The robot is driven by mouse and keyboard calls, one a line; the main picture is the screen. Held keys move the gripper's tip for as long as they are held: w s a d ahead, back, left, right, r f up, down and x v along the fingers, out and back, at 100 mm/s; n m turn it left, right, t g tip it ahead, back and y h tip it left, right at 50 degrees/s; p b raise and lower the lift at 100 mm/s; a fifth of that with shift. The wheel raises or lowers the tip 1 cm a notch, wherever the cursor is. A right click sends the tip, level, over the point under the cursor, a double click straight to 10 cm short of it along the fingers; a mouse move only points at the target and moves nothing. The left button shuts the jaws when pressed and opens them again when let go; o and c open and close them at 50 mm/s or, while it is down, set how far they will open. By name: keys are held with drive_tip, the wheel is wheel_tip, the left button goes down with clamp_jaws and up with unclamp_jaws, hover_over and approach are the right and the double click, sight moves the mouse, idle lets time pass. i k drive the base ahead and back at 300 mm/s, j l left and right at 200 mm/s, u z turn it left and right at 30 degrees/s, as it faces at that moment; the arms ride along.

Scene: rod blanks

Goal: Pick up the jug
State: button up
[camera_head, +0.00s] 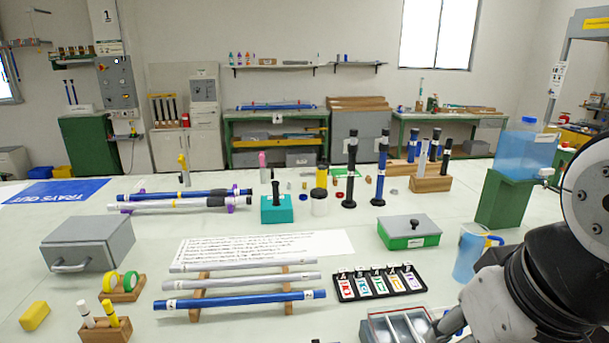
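A light blue jug (468,256) with a yellow handle on its right side stands upright on the white table at the right. My dark and pale wrist covers part of the jug's lower right side in this view. My gripper (447,325) is low at the bottom edge, in front of the jug and to its left in the picture. It is partly cut off, and its fingers are too unclear to show whether they are open. The jug stands on the table, with no clear grip on it visible.
A metal compartment tray (372,322) lies beside my gripper. A black rack of labelled cards (380,295) and a green box with a grey lid (408,240) are left of the jug. A blue tank (525,155) stands on a green stand (500,200) behind it.

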sight(473, 236)
drive_tip(key=z, duration=0.75)
